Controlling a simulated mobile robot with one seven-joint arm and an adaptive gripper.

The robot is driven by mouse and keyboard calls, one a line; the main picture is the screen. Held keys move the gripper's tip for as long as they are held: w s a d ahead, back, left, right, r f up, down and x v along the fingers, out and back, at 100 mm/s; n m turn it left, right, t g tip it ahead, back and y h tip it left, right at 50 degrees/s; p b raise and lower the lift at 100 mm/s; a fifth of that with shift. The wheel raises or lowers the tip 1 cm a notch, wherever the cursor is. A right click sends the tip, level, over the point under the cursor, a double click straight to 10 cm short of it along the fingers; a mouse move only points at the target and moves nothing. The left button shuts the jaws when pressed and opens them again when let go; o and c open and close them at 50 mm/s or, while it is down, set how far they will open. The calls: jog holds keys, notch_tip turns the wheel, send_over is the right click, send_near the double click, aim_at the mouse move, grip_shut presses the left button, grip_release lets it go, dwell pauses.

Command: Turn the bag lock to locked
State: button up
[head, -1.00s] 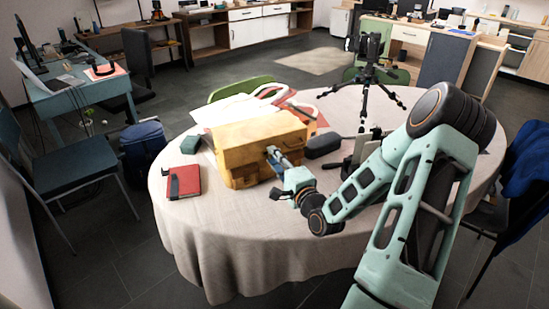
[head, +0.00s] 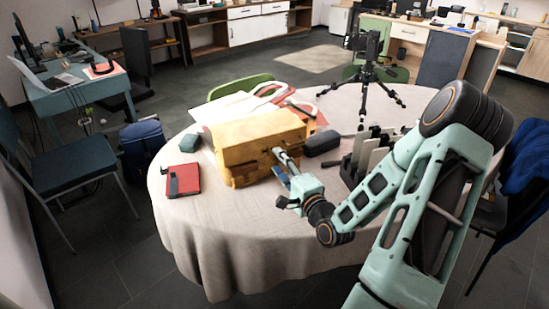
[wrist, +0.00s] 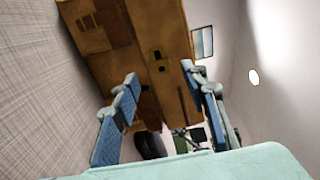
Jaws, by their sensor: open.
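The tan-yellow bag (head: 262,133) stands upright on the round table. Its front face and side fill the upper middle of the wrist view (wrist: 110,35). Small dark fittings (wrist: 158,55) show on the bag there. I cannot tell whether they are the lock or how the lock is turned. My gripper (head: 279,163) is at the right part of the bag's front. In the wrist view my gripper (wrist: 160,75) has its two blue-padded fingers wide apart, with nothing held between them. Whether a fingertip touches the bag is unclear.
A tripod (head: 366,75) stands behind. The tablecloth (head: 225,225) in front is clear.

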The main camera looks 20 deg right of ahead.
jog(key=s, duration=0.8)
jog(key=shift+d, duration=0.15)
